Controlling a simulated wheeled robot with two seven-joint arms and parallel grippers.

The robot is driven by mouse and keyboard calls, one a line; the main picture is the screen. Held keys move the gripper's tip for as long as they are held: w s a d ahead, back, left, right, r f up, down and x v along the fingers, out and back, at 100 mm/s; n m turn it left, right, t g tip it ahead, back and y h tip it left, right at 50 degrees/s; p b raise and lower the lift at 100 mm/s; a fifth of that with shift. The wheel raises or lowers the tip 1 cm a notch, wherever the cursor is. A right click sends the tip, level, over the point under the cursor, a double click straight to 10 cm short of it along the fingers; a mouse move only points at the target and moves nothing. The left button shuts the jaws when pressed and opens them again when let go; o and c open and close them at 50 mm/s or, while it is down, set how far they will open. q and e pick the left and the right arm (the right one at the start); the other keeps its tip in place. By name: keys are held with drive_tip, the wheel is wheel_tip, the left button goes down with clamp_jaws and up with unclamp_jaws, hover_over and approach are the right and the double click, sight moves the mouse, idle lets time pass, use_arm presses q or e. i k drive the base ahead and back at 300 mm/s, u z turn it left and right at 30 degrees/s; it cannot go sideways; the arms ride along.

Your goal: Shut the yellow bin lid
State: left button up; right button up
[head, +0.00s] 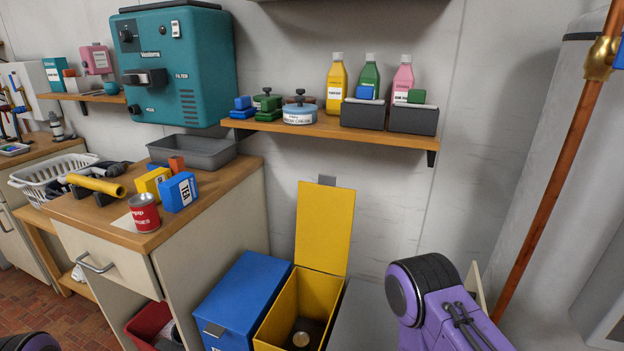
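The yellow bin (282,315) stands on the floor at the lower middle of the head view.
A blue bin (245,293) with its lid shut stands left of the yellow one. A grey surface (362,318) lies to its right. The wooden counter (225,182) at left holds a can, boxes and a grey tray. A wall shelf (345,128) with bottles hangs above the lid.

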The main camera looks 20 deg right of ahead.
sight(325, 211)
drive_tip(key=z, duration=0.55)
drive_tip(key=k, duration=1.25)
drive_tip(key=u, duration=0.2)
drive_tip(key=i, duration=1.35)
drive_tip(key=z, duration=0.3)
